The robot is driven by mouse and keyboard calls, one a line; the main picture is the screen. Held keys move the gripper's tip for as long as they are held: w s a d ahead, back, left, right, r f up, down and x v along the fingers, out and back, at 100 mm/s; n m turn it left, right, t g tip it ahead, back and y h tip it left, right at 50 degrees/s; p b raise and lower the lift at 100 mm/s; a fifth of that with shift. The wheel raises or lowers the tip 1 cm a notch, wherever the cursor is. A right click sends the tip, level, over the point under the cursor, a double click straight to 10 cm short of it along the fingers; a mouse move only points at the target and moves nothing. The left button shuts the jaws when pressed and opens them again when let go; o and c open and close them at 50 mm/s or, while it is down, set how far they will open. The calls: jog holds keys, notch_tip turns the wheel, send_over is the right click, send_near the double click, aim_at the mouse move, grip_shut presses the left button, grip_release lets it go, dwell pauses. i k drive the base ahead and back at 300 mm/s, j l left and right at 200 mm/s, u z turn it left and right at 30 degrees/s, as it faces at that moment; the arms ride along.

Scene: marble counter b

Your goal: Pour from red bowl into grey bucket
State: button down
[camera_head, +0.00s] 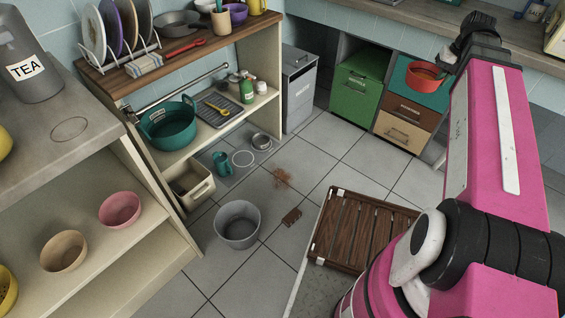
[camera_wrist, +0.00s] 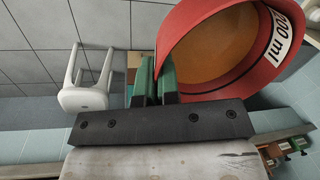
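The red bowl (camera_head: 424,76) is up in the air at the upper right of the head view, in front of the drawer units. The grey bucket (camera_head: 237,226) stands upright on the tiled floor at the lower middle of the head view, well apart from the bowl. Its visible inside looks empty.
A brown slatted mat (camera_head: 357,228) lies right of the bucket. A white stool (camera_wrist: 88,85) shows in the wrist view.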

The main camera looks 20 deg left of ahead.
aim_at(238, 221)
jog(key=i+l+u, duration=0.1)
jog(key=l, duration=0.35)
jog(key=l+u, duration=0.15)
jog(key=l, duration=0.3)
jog(key=u, duration=1.1)
jog(key=i+l, duration=0.05)
